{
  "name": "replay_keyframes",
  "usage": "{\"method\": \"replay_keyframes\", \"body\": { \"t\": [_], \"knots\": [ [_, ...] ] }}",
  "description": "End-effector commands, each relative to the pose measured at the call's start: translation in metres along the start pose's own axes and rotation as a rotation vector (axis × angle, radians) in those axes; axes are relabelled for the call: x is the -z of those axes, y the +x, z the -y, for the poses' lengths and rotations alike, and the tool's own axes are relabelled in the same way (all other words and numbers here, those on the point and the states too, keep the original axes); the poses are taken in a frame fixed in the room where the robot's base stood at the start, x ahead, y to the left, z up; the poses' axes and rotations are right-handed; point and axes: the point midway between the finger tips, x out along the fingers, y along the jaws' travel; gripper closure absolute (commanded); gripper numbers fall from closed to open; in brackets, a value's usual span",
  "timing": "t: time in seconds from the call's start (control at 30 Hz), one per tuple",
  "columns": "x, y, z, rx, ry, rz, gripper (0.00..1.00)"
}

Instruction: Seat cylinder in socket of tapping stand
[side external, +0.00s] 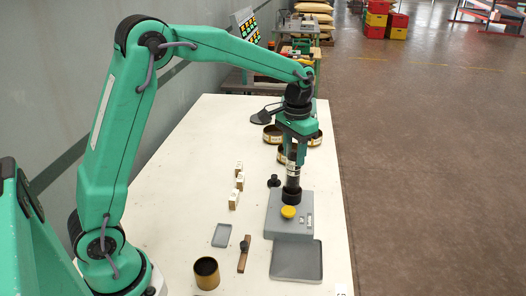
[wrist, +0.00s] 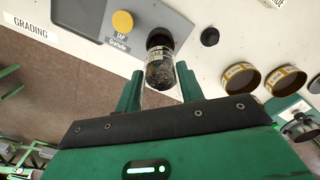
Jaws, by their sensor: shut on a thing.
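The cylinder (side external: 292,177) is clear with dark contents and a pale label, and stands upright below my gripper (side external: 293,158). It also shows in the wrist view (wrist: 160,70), between my two green fingers, which are shut on it. The tapping stand (side external: 276,218) is a grey block with a yellow button (side external: 288,212) and a black round socket (side external: 291,197). The cylinder's lower end is lined up over the socket and appears to meet it. I cannot tell how deep it sits. The socket's inside is hidden.
A grey tray (side external: 297,262) lies in front of the stand. Several white label blocks (side external: 238,181), a small black knob (side external: 273,181), a wooden brush (side external: 244,254) and a brass cup (side external: 206,273) stand to the left. Brass rings (side external: 272,135) are behind. The table's right edge is close.

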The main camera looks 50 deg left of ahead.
Motion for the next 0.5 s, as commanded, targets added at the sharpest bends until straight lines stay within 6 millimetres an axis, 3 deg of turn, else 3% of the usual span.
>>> {"method": "replay_keyframes", "body": {
  "t": [0.5],
  "knots": [
    [0.0,0.0076,0.0,0.0,0.0,0.0,1.0]
  ]
}}
